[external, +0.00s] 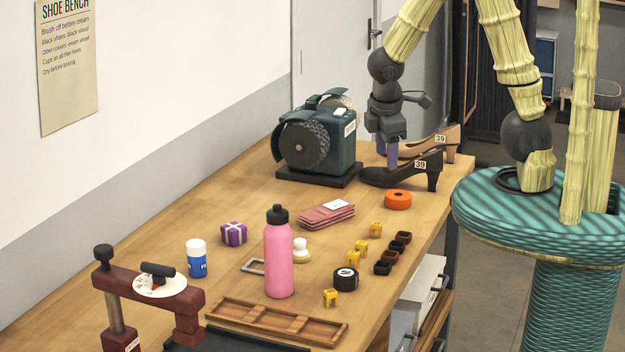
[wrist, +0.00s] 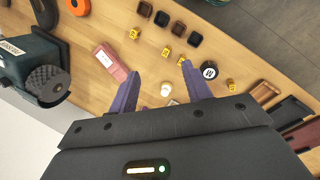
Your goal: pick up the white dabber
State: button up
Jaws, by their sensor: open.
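The white dabber (external: 300,247) stands on the wooden bench, just right of the pink bottle in the external view. It has a rounded white top and a pale yellowish base. In the wrist view the dabber (wrist: 167,90) shows between my two purple fingers, farther off on the bench. My gripper (external: 387,155) is open and empty, held above the far part of the bench beside the grinder and the shoes. In the wrist view my gripper (wrist: 161,72) has its fingers spread apart. It is well away from the dabber and does not touch it.
The pink bottle (external: 278,258) stands tall close beside the dabber. Nearby are folded pink cloths (external: 327,214), a round black tin (external: 345,279), several small yellow tags (external: 361,247) and dark cubes (external: 392,257).

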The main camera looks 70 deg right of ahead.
jog(key=w+f+n+t+h+b, duration=0.1)
jog(key=w+f+n+h+b, duration=0.4)
jog(key=w+f+n+b, duration=0.45)
jog(key=n+t+h+b, duration=0.3)
jog(key=n+t+b, duration=0.25)
jog(key=n, duration=0.35)
send_over(302, 243)
jog(key=shift+t, duration=0.45)
jog(key=f, duration=0.6)
jog(key=shift+s+d+f, duration=0.2)
jog(key=shift+f, duration=0.1)
jog(key=shift+w+a+n, duration=0.2)
jog(key=shift+w+n, duration=0.05)
jog(key=shift+r, duration=0.15)
jog(key=shift+f, duration=1.8)
